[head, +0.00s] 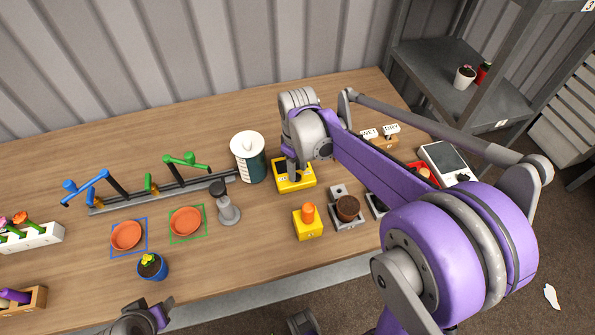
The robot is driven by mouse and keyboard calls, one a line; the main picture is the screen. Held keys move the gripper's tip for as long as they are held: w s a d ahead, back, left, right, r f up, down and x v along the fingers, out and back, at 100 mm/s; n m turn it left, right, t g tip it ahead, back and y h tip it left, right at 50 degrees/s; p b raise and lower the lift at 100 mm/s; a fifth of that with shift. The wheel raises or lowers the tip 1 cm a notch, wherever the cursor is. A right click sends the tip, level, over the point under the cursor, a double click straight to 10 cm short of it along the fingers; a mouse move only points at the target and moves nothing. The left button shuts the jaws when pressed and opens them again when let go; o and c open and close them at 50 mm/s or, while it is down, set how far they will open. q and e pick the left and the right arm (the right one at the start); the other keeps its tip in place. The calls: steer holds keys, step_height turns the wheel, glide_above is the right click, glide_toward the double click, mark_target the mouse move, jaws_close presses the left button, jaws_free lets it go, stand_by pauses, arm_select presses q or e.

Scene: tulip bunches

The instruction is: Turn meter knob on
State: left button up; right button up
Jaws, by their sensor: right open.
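My right arm reaches across from the lower right. Its gripper (291,172) points down at a yellow box with a dark top (295,186) and is open; the arm and gripper cover part of this box, and I cannot tell whether they touch. A yellow block with an orange knob-like top (308,222) stands in front of that box.
A white-lidded dark canister (249,165) stands left of my right gripper. A grey stand (228,207), a rail with blue and green taps (145,192) and orange saucers (185,221) are further left. A brown round piece on a metal base (347,207) is close by.

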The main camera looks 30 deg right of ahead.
steer(key=shift+f, duration=0.7)
jaws_close()
